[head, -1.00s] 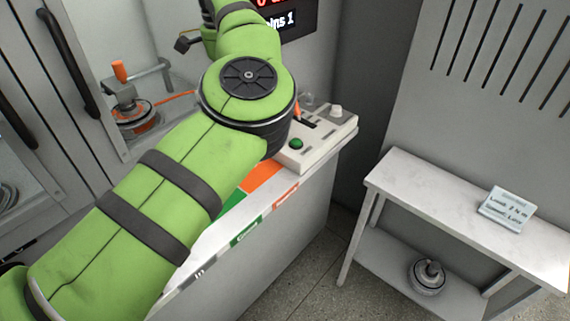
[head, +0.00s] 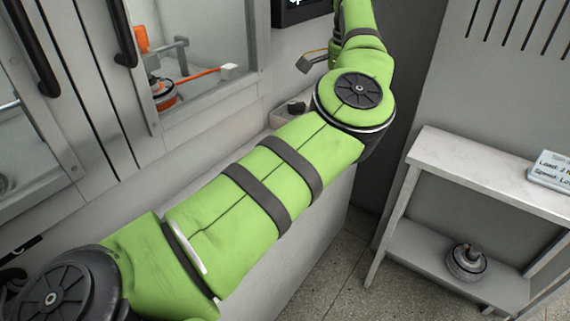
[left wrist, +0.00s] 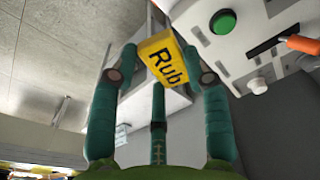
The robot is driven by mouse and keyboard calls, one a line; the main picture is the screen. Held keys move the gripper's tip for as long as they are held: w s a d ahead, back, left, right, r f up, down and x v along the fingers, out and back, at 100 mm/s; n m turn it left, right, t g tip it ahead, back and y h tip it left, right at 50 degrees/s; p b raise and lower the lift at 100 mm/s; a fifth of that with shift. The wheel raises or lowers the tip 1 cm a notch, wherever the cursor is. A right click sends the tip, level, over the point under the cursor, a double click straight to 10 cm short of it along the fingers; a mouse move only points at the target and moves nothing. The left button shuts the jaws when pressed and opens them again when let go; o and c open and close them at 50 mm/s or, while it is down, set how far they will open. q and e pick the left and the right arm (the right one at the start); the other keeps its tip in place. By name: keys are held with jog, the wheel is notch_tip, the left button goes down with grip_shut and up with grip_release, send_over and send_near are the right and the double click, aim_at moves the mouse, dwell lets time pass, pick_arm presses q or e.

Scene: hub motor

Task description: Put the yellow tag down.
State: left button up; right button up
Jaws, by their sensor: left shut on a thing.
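The grey control box (left wrist: 225,50), with a green button (left wrist: 223,21) and an orange lever (left wrist: 298,44), is close to the right of the tag. In the head view my green left arm reaches across to the upper right, and I cannot make out the tag there. My right gripper is not in view.
A white two-level stand (head: 480,165) is at the right, with a card (head: 553,170) on top and a round motor part (head: 466,260) on its lower shelf. A glazed cabinet (head: 200,110) is at the left. My arm covers much of the white bench (head: 315,245).

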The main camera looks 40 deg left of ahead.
pick_arm(q)
jog(key=a+f+n+b, duration=0.1)
jog(key=a+f+n, duration=0.1)
jog(key=f, duration=0.1)
jog(key=shift+w+a+f+b, duration=0.15)
jog(key=shift+b, duration=0.2)
jog(key=shift+n, duration=0.6)
jog(key=s+a+f+b, duration=0.1)
jog(key=s+a+f, duration=0.1)
jog(key=a, duration=0.1)
jog(key=s+a+f+b, duration=0.1)
jog(key=s+a+f, duration=0.1)
jog(key=a+f, duration=0.1)
jog(key=s+a+f+b, duration=0.1)
jog(key=s+a+f, duration=0.1)
jog(key=a, duration=0.2)
jog(key=shift+s+a+f+b, duration=0.2)
jog(key=shift+a+f+b, duration=0.05)
jog(key=shift+b, duration=0.05)
jog(key=shift+f+b, duration=0.45)
jog(key=shift+f, duration=1.55)
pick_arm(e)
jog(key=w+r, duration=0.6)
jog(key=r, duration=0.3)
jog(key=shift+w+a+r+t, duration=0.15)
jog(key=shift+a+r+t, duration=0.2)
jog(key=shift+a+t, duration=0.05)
